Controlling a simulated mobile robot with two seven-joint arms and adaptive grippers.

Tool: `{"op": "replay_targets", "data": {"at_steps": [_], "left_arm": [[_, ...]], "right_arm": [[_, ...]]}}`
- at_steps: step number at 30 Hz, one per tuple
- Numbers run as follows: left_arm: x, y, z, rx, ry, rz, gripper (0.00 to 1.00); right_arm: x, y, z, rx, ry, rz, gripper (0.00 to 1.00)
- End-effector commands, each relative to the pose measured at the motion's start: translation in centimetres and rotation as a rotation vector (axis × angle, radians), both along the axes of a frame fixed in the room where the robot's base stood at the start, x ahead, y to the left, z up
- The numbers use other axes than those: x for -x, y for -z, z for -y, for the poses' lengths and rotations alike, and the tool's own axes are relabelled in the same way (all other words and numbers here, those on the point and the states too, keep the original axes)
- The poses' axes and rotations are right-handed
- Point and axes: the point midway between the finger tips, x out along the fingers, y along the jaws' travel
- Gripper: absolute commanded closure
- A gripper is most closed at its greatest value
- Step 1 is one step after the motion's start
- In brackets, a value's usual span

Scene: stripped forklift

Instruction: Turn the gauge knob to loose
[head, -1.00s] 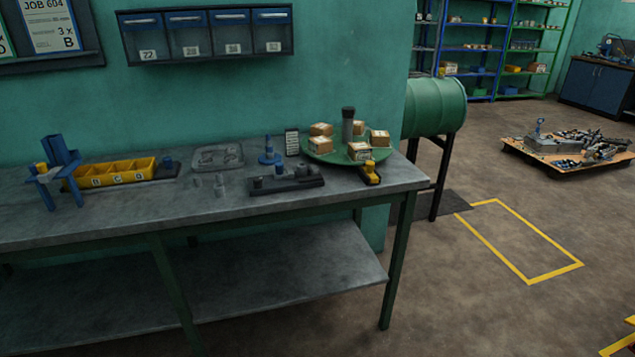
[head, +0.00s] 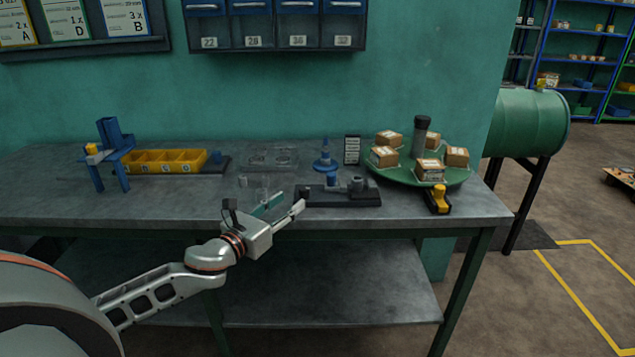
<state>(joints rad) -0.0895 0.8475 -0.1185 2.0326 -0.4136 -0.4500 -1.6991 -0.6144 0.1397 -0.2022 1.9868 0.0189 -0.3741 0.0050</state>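A black gauge-like fixture (head: 315,199) lies near the front edge of the bench, with a blue cylinder (head: 332,180) and a round dark grey knob (head: 357,184) on top. I cannot read any marking or tell the knob's setting. My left gripper (head: 289,201) reaches in from the lower left, its two fingers apart and empty. In the picture its tips are just left of the fixture's left end, at the bench's front edge; whether they touch anything I cannot tell. My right gripper is not in view.
A green round tray (head: 390,174) with several cartons and a dark cylinder (head: 420,137) stands right. A yellow-black tool (head: 438,198) lies before it. A blue stand (head: 325,163), clear tray (head: 272,156), yellow bins (head: 165,161) and blue holder (head: 112,150) occupy the bench.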

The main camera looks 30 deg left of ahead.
Motion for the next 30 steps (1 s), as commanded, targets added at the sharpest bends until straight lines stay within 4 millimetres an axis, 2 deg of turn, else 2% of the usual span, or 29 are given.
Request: {"op": "replay_targets", "data": {"at_steps": [5,9,21,30], "left_arm": [[-0.6,-0.2,-0.1,-0.012,-0.002,0.003,0.62],[-2.0,-0.2,-0.1,-0.01,-0.002,0.005,0.62],[-6.8,-0.1,0.2,-0.006,-0.002,0.003,0.62],[-7.8,-0.1,0.2,-0.008,-0.001,0.002,0.62]], "right_arm": [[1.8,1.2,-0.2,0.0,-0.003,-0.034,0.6],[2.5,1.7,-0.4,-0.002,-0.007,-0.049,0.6],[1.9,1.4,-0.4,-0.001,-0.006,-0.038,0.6],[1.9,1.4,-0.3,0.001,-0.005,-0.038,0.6]]}}
